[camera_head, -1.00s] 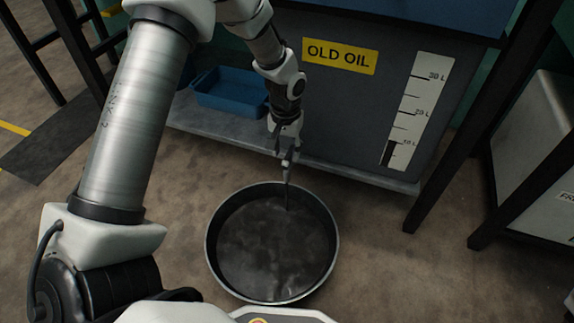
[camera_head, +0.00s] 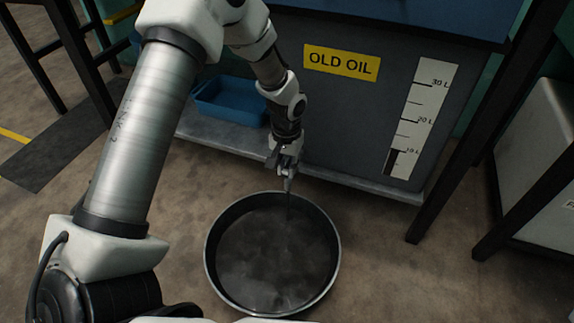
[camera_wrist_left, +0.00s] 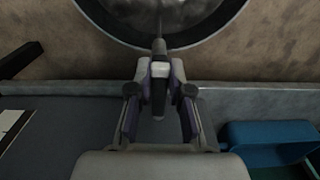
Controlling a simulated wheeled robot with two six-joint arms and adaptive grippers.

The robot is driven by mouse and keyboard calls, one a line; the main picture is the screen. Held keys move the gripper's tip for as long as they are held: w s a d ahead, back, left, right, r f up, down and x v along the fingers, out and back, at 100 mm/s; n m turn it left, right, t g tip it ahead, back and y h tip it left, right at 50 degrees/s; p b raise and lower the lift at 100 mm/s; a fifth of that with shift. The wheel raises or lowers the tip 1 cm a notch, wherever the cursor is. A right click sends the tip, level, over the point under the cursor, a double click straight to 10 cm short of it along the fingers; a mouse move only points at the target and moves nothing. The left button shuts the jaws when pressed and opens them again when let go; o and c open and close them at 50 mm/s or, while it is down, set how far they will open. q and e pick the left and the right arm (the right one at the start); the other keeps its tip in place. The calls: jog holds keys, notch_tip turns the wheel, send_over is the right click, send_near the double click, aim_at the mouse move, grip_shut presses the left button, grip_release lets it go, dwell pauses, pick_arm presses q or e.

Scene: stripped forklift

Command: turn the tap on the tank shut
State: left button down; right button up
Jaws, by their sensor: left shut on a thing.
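The tank (camera_head: 375,110) is dark grey with a yellow OLD OIL label and a white level scale. My left gripper (camera_head: 287,172) is low at the tank's front, above the far rim of a round pan (camera_head: 222,290). In the left wrist view the fingers (camera_wrist_left: 160,72) are closed in on a small dark piece (camera_wrist_left: 158,98), which looks like the tap's handle. The tap is mostly hidden by the gripper. A thin dark stream (camera_head: 289,208) runs down below it into the pan, which holds dark liquid. My right gripper is not in view.
A blue tray (camera_head: 230,102) sits on the grey ledge at the left of the tank; it also shows in the left wrist view (camera_wrist_left: 268,135). Dark posts (camera_head: 480,130) stand at the right, with a pale container (camera_head: 540,170) behind. The brown floor right of the pan is clear.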

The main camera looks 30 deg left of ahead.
pick_arm(q)
jog(key=w+a+m+p, duration=0.1)
jog(key=a+m+p, duration=0.1)
jog(key=m+p, duration=0.3)
jog(key=w+a+m+p, duration=0.2)
jog(key=a+m+p, duration=0.1)
jog(key=m, duration=0.9)
jog(key=shift+w+a+m+p, duration=0.3)
jog(key=shift+m+p, duration=0.1)
jog(key=shift+p, duration=0.45)
jog(key=c, duration=1.1)
grip_release()
